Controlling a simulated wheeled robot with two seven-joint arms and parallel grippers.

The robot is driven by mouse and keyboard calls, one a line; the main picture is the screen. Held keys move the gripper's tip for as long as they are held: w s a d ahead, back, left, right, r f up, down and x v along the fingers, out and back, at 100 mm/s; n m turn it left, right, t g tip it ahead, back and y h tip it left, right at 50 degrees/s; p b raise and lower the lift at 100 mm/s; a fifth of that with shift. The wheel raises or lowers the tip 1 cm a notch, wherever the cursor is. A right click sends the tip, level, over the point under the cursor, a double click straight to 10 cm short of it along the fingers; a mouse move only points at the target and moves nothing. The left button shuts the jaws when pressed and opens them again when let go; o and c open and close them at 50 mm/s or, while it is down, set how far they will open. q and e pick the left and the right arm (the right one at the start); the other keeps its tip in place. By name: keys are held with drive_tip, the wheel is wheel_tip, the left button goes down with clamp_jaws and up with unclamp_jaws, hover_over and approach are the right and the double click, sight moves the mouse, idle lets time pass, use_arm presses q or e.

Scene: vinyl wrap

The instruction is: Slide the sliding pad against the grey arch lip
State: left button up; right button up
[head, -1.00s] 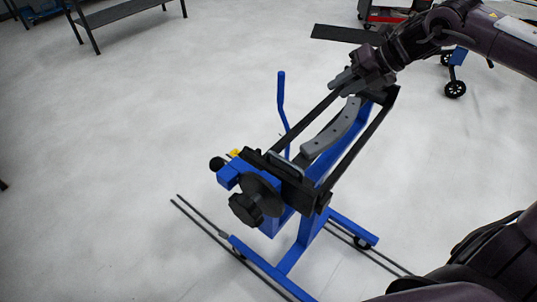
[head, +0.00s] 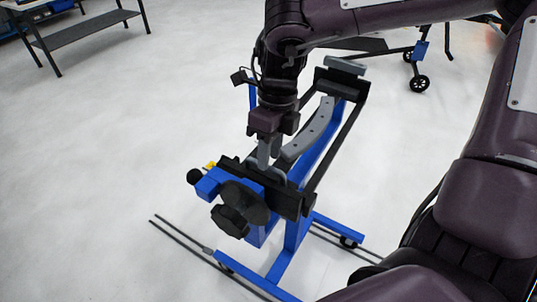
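A blue wheeled stand (head: 295,235) carries a black rail frame with a curved grey arch lip (head: 309,132) between its rails. At the near end, a black crossbar (head: 290,201) bears a grey pad (head: 287,178), which looks like the sliding pad. A second grey pad (head: 346,65) sits on the black far crossbar. My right gripper (head: 269,163) points down at the near crossbar, beside the near end of the arch lip. Its grey fingers overlap the near pad; contact and finger gap are unclear. My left gripper is not in view.
A large black knob (head: 231,220) and a black ball handle (head: 194,177) stick out at the stand's near end. A dark shelf table (head: 90,28) stands back left. A wheeled blue-and-black item (head: 420,60) is back right. The floor on the left is clear.

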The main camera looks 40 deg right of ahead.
drive_tip(key=shift+a+f, duration=0.1)
drive_tip(key=shift+f, duration=0.6)
clamp_jaws()
drive_tip(key=shift+s+r, duration=0.1)
